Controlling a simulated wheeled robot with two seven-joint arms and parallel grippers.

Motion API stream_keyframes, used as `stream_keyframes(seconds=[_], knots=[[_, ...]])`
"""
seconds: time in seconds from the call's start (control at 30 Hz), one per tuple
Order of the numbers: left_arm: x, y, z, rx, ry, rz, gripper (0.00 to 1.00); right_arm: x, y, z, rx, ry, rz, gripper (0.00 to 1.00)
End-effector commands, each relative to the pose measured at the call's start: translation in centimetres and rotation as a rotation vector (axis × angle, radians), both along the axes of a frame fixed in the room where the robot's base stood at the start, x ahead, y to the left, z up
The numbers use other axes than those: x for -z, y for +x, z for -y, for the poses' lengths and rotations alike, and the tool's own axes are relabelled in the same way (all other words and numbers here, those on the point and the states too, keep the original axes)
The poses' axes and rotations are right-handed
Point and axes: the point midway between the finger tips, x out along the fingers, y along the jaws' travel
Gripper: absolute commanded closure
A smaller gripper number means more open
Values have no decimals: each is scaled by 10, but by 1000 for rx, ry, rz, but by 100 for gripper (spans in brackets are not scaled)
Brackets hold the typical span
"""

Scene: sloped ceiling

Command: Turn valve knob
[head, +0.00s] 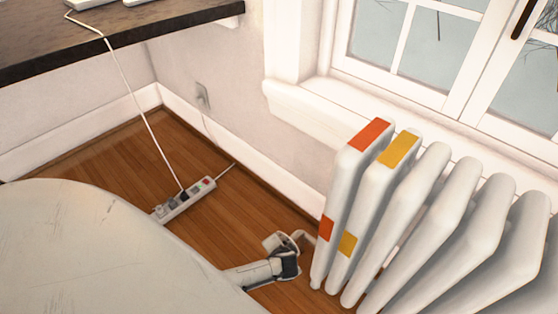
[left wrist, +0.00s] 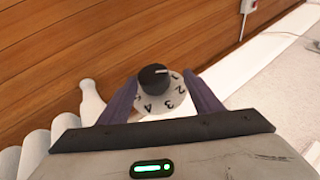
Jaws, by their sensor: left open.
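The valve knob (left wrist: 153,77) is a black round cap with a white pointer mark, over a pale dial (left wrist: 160,104) with printed numbers, in the left wrist view. The mark points to the right in that view, near the low numbers. My left gripper (left wrist: 162,79) is open, with one dark finger on each side of the dial; I cannot tell whether they touch it. In the head view my left arm (head: 262,272) reaches low beside the radiator, and the knob cannot be made out there. My right gripper is not in view.
A white ribbed radiator (head: 432,200) with orange and yellow patches stands under the window (head: 450,50). A power strip (head: 184,199) with a white cable lies on the wooden floor (head: 120,155). A dark shelf top (head: 150,28) is at upper left.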

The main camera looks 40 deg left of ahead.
Motion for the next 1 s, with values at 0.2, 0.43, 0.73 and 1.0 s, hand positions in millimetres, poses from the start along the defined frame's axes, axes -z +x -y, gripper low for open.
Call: stream_keyframes(seconds=[0.2,0.43,0.73,1.0], knots=[[-51,-1,0,-1,-1,-1,41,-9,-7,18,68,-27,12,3],[-75,-1,1,0,-1,-1,41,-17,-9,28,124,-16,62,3],[-76,-1,1,0,-1,-3,41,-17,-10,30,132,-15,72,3],[-87,-14,14,-22,-44,-6,41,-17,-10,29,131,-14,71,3]])
